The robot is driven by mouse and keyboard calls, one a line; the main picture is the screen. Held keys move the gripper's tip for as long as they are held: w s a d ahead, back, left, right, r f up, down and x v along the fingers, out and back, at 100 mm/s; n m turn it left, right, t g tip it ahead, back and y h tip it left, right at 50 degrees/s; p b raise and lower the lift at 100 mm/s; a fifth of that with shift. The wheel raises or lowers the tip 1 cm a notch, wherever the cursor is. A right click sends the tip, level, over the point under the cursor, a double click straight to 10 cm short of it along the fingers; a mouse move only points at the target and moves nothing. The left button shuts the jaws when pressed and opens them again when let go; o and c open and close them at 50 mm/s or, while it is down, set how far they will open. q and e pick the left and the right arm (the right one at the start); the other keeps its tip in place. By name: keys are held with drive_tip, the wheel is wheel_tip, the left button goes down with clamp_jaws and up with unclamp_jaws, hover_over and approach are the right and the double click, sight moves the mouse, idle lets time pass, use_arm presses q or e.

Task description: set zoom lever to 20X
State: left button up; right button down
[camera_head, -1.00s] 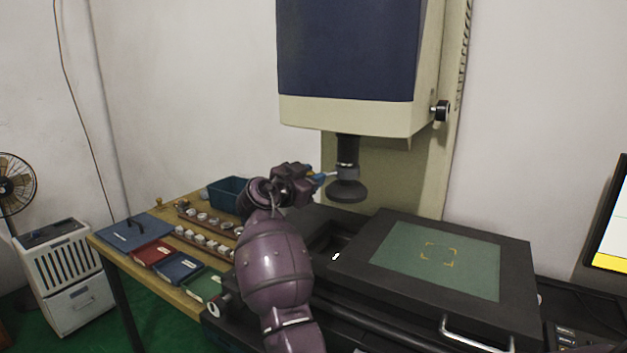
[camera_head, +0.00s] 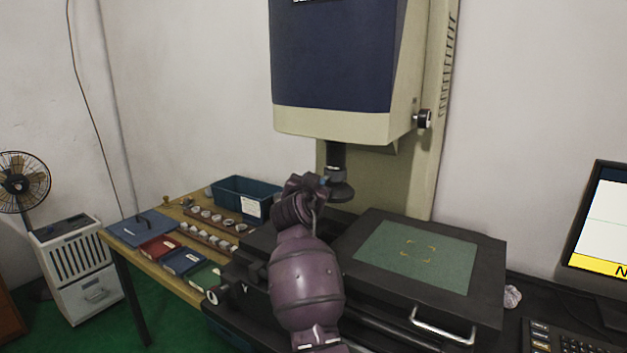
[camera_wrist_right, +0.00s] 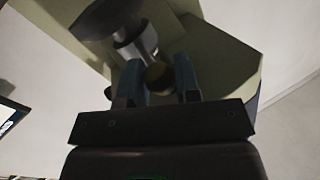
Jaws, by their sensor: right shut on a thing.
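The microscope-like machine's lens barrel (camera_head: 336,158) hangs below its blue and cream head (camera_head: 335,60), with a dark round ring at its bottom. My right gripper (camera_head: 322,183) is at the left side of the barrel. In the right wrist view its two blue fingers (camera_wrist_right: 160,82) are shut on a small round brownish knob (camera_wrist_right: 158,74), apparently the end of the zoom lever. The silvery barrel (camera_wrist_right: 136,42) is just beyond the knob. The lever's shaft and any zoom marks are hidden or too small to read. My left gripper is not in view.
The dark stage with a green plate (camera_head: 417,254) lies right of my arm. A wooden table (camera_head: 192,210) at the left holds a blue bin (camera_head: 232,192), ring racks and coloured folders. A monitor (camera_head: 603,225) and keypad (camera_head: 560,338) are at the right.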

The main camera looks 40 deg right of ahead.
drive_tip(key=shift+s, duration=0.25)
drive_tip(key=shift+d+f, duration=0.1)
drive_tip(key=shift+d, duration=0.05)
drive_tip(key=c, duration=0.9)
unclamp_jaws()
drive_tip(key=shift+d, duration=0.1)
drive_tip(key=shift+o, duration=0.2)
drive_tip(key=shift+s, duration=0.15)
